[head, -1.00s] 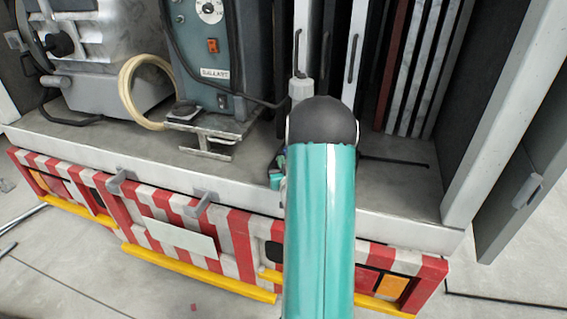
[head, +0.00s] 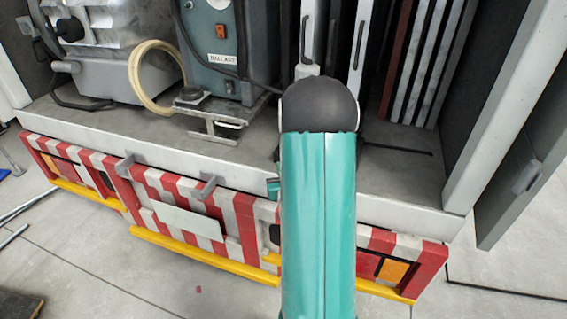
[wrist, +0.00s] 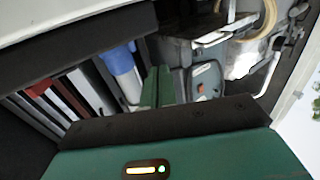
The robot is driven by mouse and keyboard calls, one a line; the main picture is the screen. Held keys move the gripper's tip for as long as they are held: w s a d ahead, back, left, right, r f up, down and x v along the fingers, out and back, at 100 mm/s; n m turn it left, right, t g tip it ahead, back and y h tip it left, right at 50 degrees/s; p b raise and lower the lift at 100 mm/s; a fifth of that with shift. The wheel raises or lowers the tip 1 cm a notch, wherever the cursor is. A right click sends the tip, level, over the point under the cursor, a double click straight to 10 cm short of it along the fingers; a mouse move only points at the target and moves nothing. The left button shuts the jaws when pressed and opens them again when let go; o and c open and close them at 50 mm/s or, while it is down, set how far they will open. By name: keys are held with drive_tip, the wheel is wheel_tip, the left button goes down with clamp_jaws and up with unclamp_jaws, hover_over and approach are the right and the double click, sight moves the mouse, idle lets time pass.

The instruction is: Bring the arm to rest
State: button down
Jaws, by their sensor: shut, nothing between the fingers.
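My gripper (wrist: 159,88) shows in the wrist view as two green fingers side by side, shut and empty. In the head view my teal arm link and its dark rounded joint hide nearly all of it; only a small teal piece shows at their left edge. The fingers appear in front of the truck's cargo bay, apart from the grey ballast unit (head: 216,45). That unit also shows in the wrist view (wrist: 207,80), right of the fingers.
The truck's bed edge (head: 80,125) and red-and-white striped bumper (head: 150,190) run below the arm. Tall panels (head: 425,65) stand in the bay at right. A cream cable coil (head: 137,78) hangs at left.

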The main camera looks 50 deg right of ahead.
drive_tip(key=shift+a, duration=0.1)
idle(0.5)
drive_tip(key=w+a+r+n+g+y, duration=0.25)
drive_tip(key=a+r, duration=0.35)
drive_tip(key=a, duration=0.4)
drive_tip(key=w+a+r+n+g+y, duration=0.1)
drive_tip(key=a+r+y, duration=0.35)
drive_tip(key=a, duration=0.45)
drive_tip(key=s+a+r+n+g+y, duration=0.1)
drive_tip(key=s+a+r+n+g, duration=0.1)
drive_tip(key=s+a, duration=0.7)
drive_tip(key=s+a+r+n+g+y, duration=0.1)
drive_tip(key=s+a+r+g+y, duration=0.1)
drive_tip(key=s+a, duration=0.6)
wheel_tip(320, 180, up, 3)
drive_tip(key=shift+s+a+f+n+g+y, duration=0.15)
drive_tip(key=shift+s+a+n+g+y, duration=0.2)
drive_tip(key=shift+s+g, duration=0.35)
drive_tip(key=shift+w+d, duration=0.1)
